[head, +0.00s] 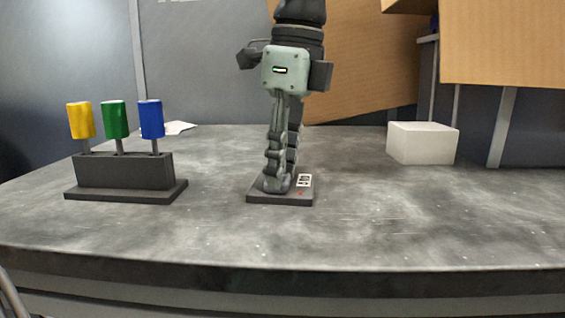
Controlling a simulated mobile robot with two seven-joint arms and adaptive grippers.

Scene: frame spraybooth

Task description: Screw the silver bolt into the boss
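My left gripper (279,184) comes down from above at the middle of the head view. Its fingers point straight down, with the tips at a small dark base plate (262,199) on the table. The fingers overlap from this side, so whether they are open or shut on something is unclear. I cannot make out the silver bolt or the boss; the fingers cover part of the plate. The plate has a white label and a small red mark on its right side. My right gripper is not in view.
A dark rack (123,171) on the left holds yellow (80,120), green (115,119) and blue (152,119) handled tools. A white block (422,142) sits at the back right. The grey table (400,225) is clear in front and right of the plate.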

